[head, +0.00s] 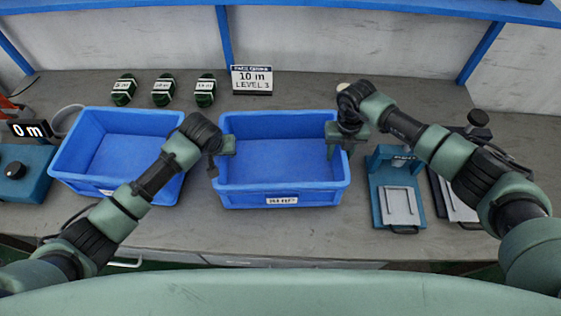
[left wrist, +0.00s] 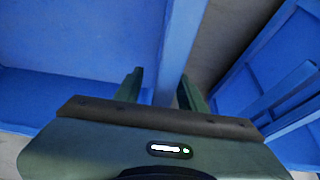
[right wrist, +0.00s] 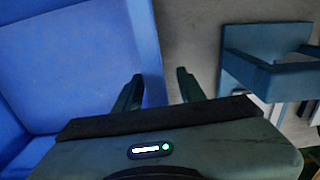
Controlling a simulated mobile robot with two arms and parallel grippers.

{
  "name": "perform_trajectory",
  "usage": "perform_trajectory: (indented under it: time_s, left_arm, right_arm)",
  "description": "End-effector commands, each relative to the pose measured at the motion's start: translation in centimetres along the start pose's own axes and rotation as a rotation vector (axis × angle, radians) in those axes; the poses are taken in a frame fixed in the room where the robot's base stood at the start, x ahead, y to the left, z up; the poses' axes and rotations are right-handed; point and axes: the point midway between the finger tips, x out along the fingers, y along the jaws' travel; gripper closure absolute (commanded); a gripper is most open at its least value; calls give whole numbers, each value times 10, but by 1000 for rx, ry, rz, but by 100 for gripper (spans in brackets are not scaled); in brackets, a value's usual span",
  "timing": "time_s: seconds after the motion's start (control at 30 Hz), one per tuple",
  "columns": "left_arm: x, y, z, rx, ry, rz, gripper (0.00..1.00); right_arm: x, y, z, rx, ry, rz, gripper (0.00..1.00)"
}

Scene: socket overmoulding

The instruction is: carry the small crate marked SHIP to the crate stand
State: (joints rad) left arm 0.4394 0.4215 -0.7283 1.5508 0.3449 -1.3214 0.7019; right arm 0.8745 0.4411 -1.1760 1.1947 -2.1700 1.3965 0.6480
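A blue open crate (head: 240,197) stands in the middle of the bench, with a white label (head: 282,200) on its front wall that I cannot read clearly. It looks empty. My left gripper (head: 222,160) is at its left rim; in the left wrist view the open fingers (left wrist: 160,85) stand either side of a blue wall. My right gripper (head: 340,140) is at its right rim; in the right wrist view the open fingers (right wrist: 160,80) straddle the wall, with a gap beside it. No SHIP marking is legible, and I cannot make out a crate stand.
A second empty blue crate (head: 70,180) stands close on the left, its label partly hidden by my left arm. Green labelled items (head: 162,90) and a "10 m LEVEL 3" sign (head: 252,80) are behind. A teal fixture (head: 380,210) stands right; a "0 m" device (head: 22,172) far left.

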Motion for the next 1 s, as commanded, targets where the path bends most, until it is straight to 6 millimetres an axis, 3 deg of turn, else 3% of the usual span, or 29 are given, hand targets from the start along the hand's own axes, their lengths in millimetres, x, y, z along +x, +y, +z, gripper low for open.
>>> perform_trajectory:
  time_s: [0.23,0.4,1.0]
  left_arm:
    - [1,0,0,1,1,0,60]
    - [0,0,0,1,0,0,100]
    - [0,0,0,1,0,0,100]
  right_arm:
    - [1,0,0,0,0,1,60]
    - [0,0,0,0,0,1,100]
    - [0,0,0,0,-1,1,100]
